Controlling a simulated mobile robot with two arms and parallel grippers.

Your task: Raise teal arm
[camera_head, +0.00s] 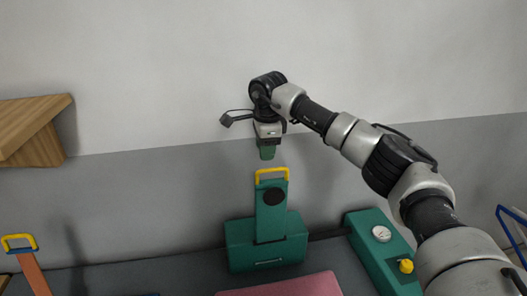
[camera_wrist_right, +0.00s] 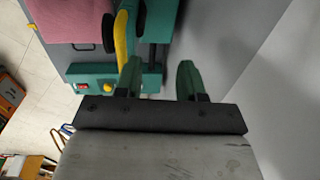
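The teal arm (camera_head: 271,213) stands upright on a teal box-shaped base (camera_head: 240,248), with a black round hub on its face and a yellow handle (camera_head: 272,171) on top. My right gripper (camera_head: 267,153) points down just above the yellow handle, apart from it in the head view. In the right wrist view its two green fingers (camera_wrist_right: 160,78) are spread with a gap between them, and the yellow handle (camera_wrist_right: 123,38) shows beyond the left finger. Nothing is between the fingers. My left gripper is not in view.
A pink pad (camera_head: 285,287) lies in front of the base. A teal box (camera_head: 380,250) with a gauge and yellow knob stands at right. An orange arm with a yellow handle (camera_head: 20,241) is at left. A wooden shelf (camera_head: 35,125) juts from the left wall.

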